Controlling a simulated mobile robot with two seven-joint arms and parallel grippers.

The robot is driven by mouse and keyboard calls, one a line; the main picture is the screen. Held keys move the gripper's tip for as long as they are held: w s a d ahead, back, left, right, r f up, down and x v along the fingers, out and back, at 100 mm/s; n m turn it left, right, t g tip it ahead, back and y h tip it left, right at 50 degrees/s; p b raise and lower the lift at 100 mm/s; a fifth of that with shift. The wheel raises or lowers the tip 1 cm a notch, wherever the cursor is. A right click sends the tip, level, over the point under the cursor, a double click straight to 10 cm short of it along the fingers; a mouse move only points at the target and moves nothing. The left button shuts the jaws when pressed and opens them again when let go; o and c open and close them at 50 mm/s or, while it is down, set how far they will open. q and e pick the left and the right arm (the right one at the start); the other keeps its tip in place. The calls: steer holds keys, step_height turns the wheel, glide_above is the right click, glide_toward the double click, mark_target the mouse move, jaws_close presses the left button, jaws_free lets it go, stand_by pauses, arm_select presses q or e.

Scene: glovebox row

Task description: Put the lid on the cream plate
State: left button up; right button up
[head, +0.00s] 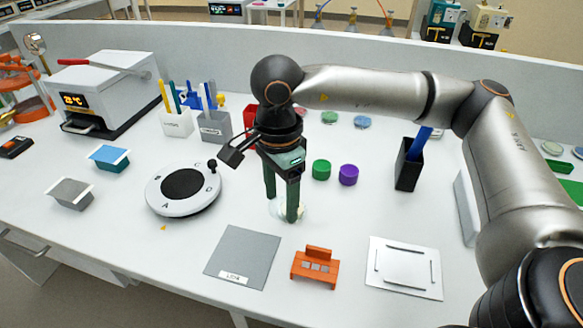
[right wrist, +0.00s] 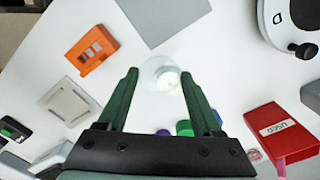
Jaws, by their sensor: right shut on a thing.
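My right gripper (head: 283,208) points down over the middle of the bench. Its green fingers are shut on a clear round lid, which also shows between the fingertips in the right wrist view (right wrist: 153,66). The cream plate (head: 301,212) shows at the fingertips, partly hidden by the fingers. In the right wrist view the cream plate (right wrist: 168,82) shows through the clear lid, a little off its middle. I cannot tell whether lid and plate touch. My left gripper is not in view.
Green (head: 321,169) and purple (head: 348,175) round pieces stand just right of the gripper. A round white device (head: 207,200) is at left. A grey mat (head: 243,258), orange holder (head: 316,265) and white tray (head: 404,286) lie in front. A black bin (head: 408,172) stands at right.

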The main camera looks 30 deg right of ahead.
steer(key=m, duration=0.5)
steer(key=shift+w+d+r+p, duration=0.25)
steer(key=shift+w+d+p, duration=0.05)
steer(key=shift+d+p, duration=0.1)
steer(key=m, duration=0.5)
steer(key=d+m+p, duration=0.1)
steer(key=m, duration=0.1)
steer(key=shift+w+r, duration=0.15)
steer(key=shift+w, duration=0.25)
steer(key=m, duration=0.2)
steer(key=d+m+p, duration=0.1)
steer(key=m, duration=0.4)
steer(key=shift+w+d+r, duration=0.15)
steer(key=shift+w, duration=0.2)
steer(key=m, duration=0.4)
steer(key=d+m+p, duration=0.1)
steer(key=m, duration=0.1)
steer(key=shift+w, duration=0.25)
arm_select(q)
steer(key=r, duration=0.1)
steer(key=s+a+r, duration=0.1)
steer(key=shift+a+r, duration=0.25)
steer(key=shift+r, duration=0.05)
arm_select(e)
steer(key=shift+m, duration=0.3)
